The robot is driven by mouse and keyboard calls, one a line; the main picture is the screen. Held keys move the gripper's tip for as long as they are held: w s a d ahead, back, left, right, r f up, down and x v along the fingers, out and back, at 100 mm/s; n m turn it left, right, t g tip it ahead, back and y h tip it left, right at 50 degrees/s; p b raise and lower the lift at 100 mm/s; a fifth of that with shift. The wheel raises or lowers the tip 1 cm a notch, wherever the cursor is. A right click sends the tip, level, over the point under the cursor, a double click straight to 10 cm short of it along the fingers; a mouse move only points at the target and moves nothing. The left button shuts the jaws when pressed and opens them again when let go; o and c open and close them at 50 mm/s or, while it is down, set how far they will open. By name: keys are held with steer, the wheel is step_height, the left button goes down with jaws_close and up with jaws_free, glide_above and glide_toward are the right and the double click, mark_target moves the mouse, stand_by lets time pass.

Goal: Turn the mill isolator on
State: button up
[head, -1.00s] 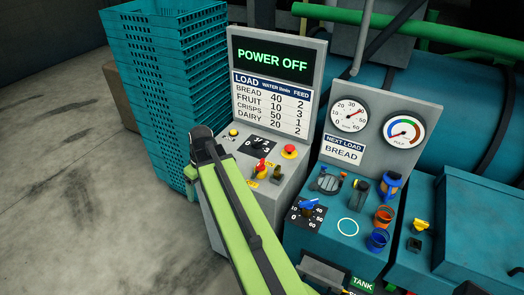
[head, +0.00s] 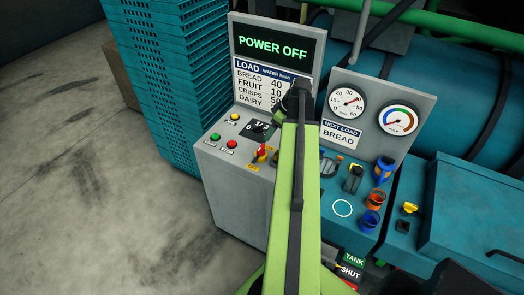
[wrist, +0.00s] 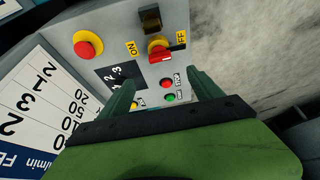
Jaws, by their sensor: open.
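The mill isolator (head: 262,152) is a red handle on a yellow base, on the sloping top of the grey control cabinet (head: 236,190). In the wrist view the isolator (wrist: 158,48) sits between a yellow ON label (wrist: 131,47) and a yellow OFF label (wrist: 181,38). I cannot tell exactly which way its handle points. The display (head: 272,46) reads POWER OFF in green. My gripper (wrist: 161,77) is open and empty, apart from the isolator, which shows beyond its fingertips. In the head view its fingers are hidden behind my arm.
A red stop button (wrist: 166,84) and a green button (wrist: 170,97) lie close to the isolator. A red emergency button (wrist: 88,43) and a black dial plate (wrist: 112,75) are near too. Stacked teal crates (head: 160,80) stand left of the cabinet.

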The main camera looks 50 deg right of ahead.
mark_target(261, 147)
steer(key=b+x, duration=1.1)
steer(key=x, duration=0.2)
steer(key=shift+d+f, duration=0.1)
steer(key=shift+f, duration=0.2)
steer(key=shift+w+f+b, duration=0.2)
steer(key=shift+f+b, duration=0.1)
steer(key=shift+b, duration=0.1)
steer(key=shift+r, duration=0.1)
